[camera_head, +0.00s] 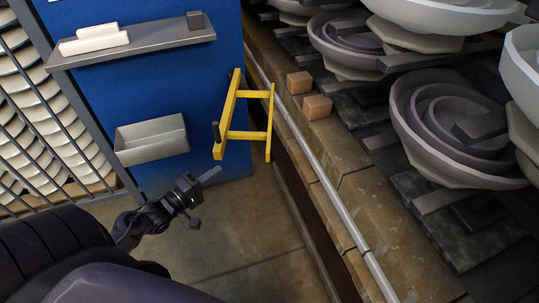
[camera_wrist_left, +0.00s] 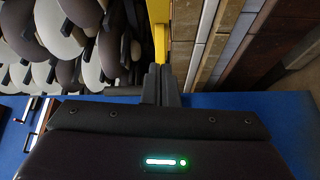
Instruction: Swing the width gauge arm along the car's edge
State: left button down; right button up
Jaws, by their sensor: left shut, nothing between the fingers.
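The yellow width gauge arm (camera_head: 228,112) is a ladder-like frame on the blue panel's right edge, reaching toward the car's edge. A dark upright handle (camera_head: 216,132) stands at its near left corner. The car's edge (camera_head: 345,195) is a row of tan blocks. My left gripper (camera_head: 212,174) is shut and empty, just below the gauge arm's near end and apart from the handle. In the left wrist view its fingers (camera_wrist_left: 162,78) are together, with a yellow bar (camera_wrist_left: 159,28) beyond them; I cannot tell whether they touch. My right gripper is not in view.
A grey pipe (camera_head: 318,172) runs along the car's side. Two orange-brown blocks (camera_head: 317,107) sit on the car's edge, near stacked insulators (camera_head: 448,120). The blue panel (camera_head: 215,75) carries a shelf (camera_head: 140,42) and a grey bin (camera_head: 152,140). Floor below the gauge is clear.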

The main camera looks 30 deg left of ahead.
pick_arm(q)
jog(key=w+d+h+p, duration=0.1)
jog(key=w+d, duration=0.6)
jog(key=w, duration=0.3)
jog(key=shift+w+d+n, duration=0.2)
jog(key=shift+w+n, duration=0.1)
jog(key=shift+w, duration=0.05)
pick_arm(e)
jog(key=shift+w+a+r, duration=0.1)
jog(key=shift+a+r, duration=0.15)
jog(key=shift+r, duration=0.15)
pick_arm(q)
jog(key=shift+r, duration=0.1)
